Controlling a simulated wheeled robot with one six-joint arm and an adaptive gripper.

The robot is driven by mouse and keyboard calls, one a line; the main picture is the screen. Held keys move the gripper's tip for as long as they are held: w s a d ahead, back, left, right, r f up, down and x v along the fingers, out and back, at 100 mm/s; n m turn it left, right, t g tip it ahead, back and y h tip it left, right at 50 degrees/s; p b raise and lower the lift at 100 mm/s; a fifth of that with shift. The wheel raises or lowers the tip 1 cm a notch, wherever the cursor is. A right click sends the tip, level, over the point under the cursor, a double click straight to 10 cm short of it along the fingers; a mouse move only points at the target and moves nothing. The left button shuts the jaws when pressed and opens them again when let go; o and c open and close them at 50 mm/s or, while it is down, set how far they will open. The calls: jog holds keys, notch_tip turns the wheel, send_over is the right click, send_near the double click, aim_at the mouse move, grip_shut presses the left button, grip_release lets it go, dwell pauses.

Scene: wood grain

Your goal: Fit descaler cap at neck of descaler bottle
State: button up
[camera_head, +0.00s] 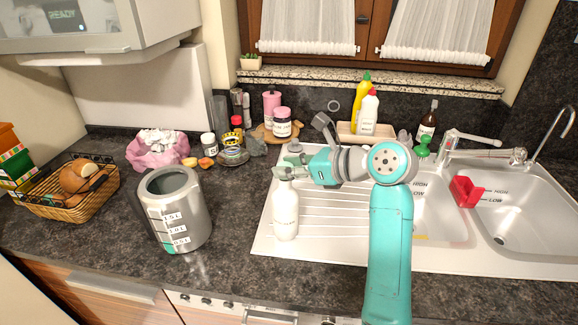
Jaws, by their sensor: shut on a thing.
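The bottle's neck is also largely hidden by the fingers. I cannot tell whether the cap touches the neck or is just above it.
A metal measuring canister (180,215) stands left of the bottle. A bread basket (68,200) and pink bowl (157,150) are farther left. Behind are jars (281,123), a tray with yellow and white bottles (365,137), and a brown bottle (428,125). The sink holds a red caddy (466,191).

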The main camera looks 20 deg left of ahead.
jog(key=shift+f, duration=1.35)
jog(key=o, duration=0.9)
jog(key=shift+c, duration=0.2)
jog(key=v, duration=1.2)
jog(key=shift+s, duration=0.1)
